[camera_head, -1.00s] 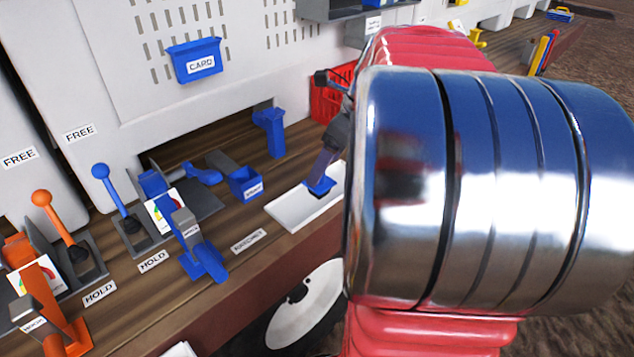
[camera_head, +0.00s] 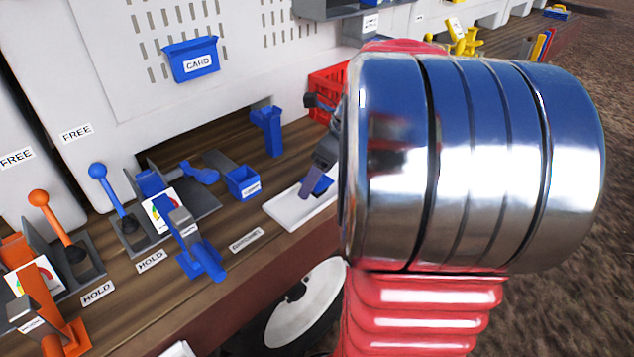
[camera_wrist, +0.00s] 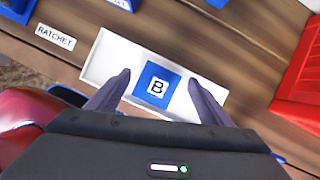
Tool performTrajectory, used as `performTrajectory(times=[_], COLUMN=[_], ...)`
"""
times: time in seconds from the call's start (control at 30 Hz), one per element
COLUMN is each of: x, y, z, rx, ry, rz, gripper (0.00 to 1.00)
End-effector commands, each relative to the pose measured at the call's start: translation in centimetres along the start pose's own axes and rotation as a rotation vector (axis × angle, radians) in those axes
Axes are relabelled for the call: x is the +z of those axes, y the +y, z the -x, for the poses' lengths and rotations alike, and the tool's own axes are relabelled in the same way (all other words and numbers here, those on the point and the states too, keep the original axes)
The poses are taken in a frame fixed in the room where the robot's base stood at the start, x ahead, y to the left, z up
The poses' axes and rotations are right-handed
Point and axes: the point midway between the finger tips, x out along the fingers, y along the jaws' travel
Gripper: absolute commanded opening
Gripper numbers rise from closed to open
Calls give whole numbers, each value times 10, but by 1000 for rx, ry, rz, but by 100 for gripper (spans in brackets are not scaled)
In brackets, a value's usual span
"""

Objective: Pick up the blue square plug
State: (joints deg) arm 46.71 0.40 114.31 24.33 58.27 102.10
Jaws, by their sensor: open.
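The blue square plug (camera_wrist: 148,84), marked with a black B on a white label, lies in a white tray (camera_wrist: 103,62) on the wooden bench. My gripper (camera_wrist: 160,82) is open, with one finger on each side of the plug in the wrist view. I cannot tell whether the fingers touch it. In the head view the plug (camera_head: 323,184) shows partly beside my gripper (camera_head: 306,190), over the white tray (camera_head: 288,210). My own arm hides the tray's right end there.
A red crate (camera_wrist: 303,80) stands right of the tray in the wrist view. A RATCHET label (camera_wrist: 55,37) lies left of it. In the head view, a blue box (camera_head: 243,184), a blue upright holder (camera_head: 267,130) and blue and orange levers (camera_head: 105,182) stand to the left.

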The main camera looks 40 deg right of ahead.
Motion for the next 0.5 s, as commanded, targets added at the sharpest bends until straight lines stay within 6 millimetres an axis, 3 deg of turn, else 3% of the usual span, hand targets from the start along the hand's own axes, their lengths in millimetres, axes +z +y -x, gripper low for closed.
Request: performTrajectory(times=[0.17,0.5], x=[0,0], y=[0,0], z=[0,0], rx=[0,0], ry=[0,0], rz=[0,0], gripper=[73,49])
